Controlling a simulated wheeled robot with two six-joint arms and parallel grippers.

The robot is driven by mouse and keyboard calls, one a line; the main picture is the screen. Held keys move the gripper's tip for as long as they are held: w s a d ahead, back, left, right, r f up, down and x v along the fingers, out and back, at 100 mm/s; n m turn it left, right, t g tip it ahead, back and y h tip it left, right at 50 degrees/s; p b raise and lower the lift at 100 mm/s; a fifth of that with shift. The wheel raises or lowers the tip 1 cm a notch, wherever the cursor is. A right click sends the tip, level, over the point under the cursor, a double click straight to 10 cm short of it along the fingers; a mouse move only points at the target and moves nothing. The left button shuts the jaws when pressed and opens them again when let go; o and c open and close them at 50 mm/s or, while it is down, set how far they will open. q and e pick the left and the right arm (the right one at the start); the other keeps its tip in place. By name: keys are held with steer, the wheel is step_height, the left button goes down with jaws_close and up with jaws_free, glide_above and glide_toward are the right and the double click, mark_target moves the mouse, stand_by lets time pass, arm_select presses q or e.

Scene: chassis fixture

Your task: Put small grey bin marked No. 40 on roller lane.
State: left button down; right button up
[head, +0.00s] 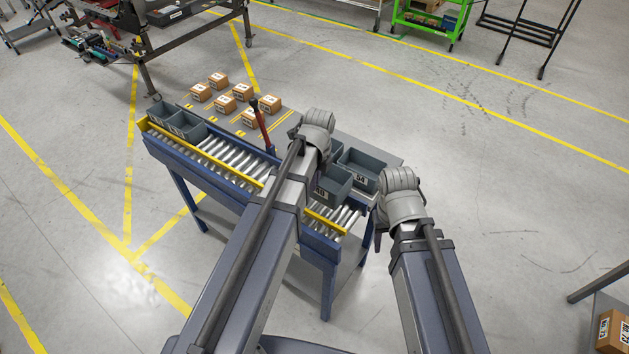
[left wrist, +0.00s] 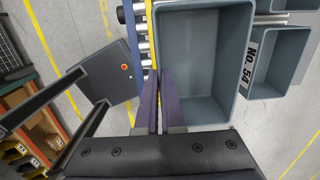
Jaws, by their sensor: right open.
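The small grey bin marked 40 (head: 336,181) is at the near right end of the roller lane (head: 225,160), partly hidden by my left arm. In the left wrist view this bin (left wrist: 205,60) is empty and close beneath the camera, with rollers (left wrist: 141,40) and a yellow rail to its left. My left gripper (left wrist: 160,74) has its two fingers close together on the bin's left wall, apparently shut on it. Whether the bin is lifted, I cannot tell. My right gripper (head: 378,236) is open, to the right of the lane's end; its fingers are mostly hidden.
A grey bin marked No. 54 (head: 363,180) stands just right of bin 40. Other grey bins (head: 187,125) sit at the lane's far left end. Several brown boxes (head: 218,80) lie behind the lane. A red upright part (head: 262,122) rises behind the lane's middle.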

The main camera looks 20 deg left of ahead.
mark_target(314, 198)
arm_select(q)
steer(key=shift+f+b, duration=1.9)
steer(key=shift+f, duration=0.35)
steer(key=shift+f+b, duration=1.4)
steer(key=c, duration=1)
jaws_free()
steer(key=shift+r, duration=0.15)
step_height(314, 198, up, 8)
steer(key=p, duration=0.8)
